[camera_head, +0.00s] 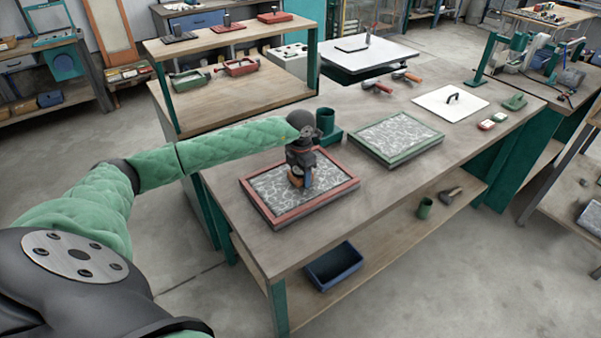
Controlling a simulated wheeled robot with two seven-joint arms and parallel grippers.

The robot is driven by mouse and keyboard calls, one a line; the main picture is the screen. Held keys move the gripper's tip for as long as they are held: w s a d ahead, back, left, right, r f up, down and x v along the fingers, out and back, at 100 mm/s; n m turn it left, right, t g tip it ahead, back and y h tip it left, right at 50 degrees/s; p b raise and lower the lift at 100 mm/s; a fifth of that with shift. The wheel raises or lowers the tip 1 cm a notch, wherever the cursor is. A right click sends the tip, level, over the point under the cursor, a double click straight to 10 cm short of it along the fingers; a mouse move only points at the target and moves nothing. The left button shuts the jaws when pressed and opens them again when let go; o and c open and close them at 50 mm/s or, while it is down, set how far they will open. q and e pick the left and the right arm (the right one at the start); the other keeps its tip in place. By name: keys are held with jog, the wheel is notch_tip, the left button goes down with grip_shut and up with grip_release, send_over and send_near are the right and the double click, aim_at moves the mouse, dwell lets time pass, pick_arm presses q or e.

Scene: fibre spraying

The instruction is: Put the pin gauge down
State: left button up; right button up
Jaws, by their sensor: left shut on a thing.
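My left gripper (300,178) reaches in from the left and points down over the red-framed tray (262,212) of grey, fibre-like material. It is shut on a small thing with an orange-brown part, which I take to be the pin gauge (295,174). The gripper hides most of it, and I cannot tell whether it touches the grey surface. My right gripper is out of view.
A green-framed tray (397,139) of similar material lies to the right. A white plate with a black handle (450,102) and orange-handled tools (377,87) lie farther back. Bare wood (345,205) shows at the front.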

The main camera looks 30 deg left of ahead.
pick_arm(q)
jog(key=o, duration=1.1)
